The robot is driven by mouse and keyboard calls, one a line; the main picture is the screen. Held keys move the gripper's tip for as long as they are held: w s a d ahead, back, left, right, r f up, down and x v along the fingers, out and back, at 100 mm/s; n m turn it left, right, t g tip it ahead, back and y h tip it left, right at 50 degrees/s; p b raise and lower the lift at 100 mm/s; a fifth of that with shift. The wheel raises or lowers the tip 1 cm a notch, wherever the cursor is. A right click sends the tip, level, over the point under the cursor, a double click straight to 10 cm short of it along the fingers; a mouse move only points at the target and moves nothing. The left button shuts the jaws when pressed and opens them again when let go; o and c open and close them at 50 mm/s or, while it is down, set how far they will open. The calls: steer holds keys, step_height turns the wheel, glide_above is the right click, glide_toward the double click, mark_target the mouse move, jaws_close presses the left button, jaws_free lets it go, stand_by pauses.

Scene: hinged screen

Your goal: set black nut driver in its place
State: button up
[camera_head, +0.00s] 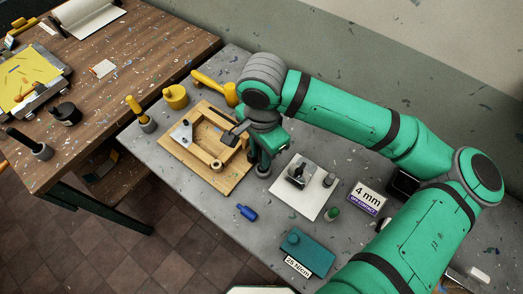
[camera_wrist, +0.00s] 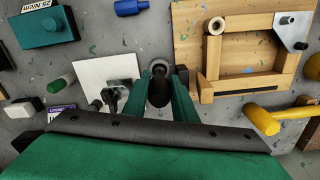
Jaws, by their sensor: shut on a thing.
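My gripper (camera_wrist: 168,95) is shut on a dark object, which I take to be the black nut driver (camera_wrist: 157,93). A grey round cup (camera_wrist: 159,68) shows at the fingertips in the wrist view. In the head view the grey cup (camera_head: 264,171) stands on the grey bench under my gripper (camera_head: 264,160), just right of the wooden board. I cannot tell whether the held tool is inside the cup or above it. A similar black-handled tool (camera_head: 20,138) stands in a grey cup on the brown table at left.
A wooden frame (camera_head: 207,166) on a board (camera_head: 240,183) is close left. A white plate (camera_head: 289,203) with a metal fixture lies right. A blue piece (camera_head: 247,212), teal box (camera_head: 307,250) and yellow mallet (camera_head: 213,84) are nearby. The bench front left is clear.

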steer(key=shift+f, duration=0.95)
steer(key=o, duration=1.1)
steer(key=shift+o, duration=0.2)
step_height(320, 180, up, 11)
steer(key=shift+f, duration=0.1)
steer(key=shift+w+d, duration=0.1)
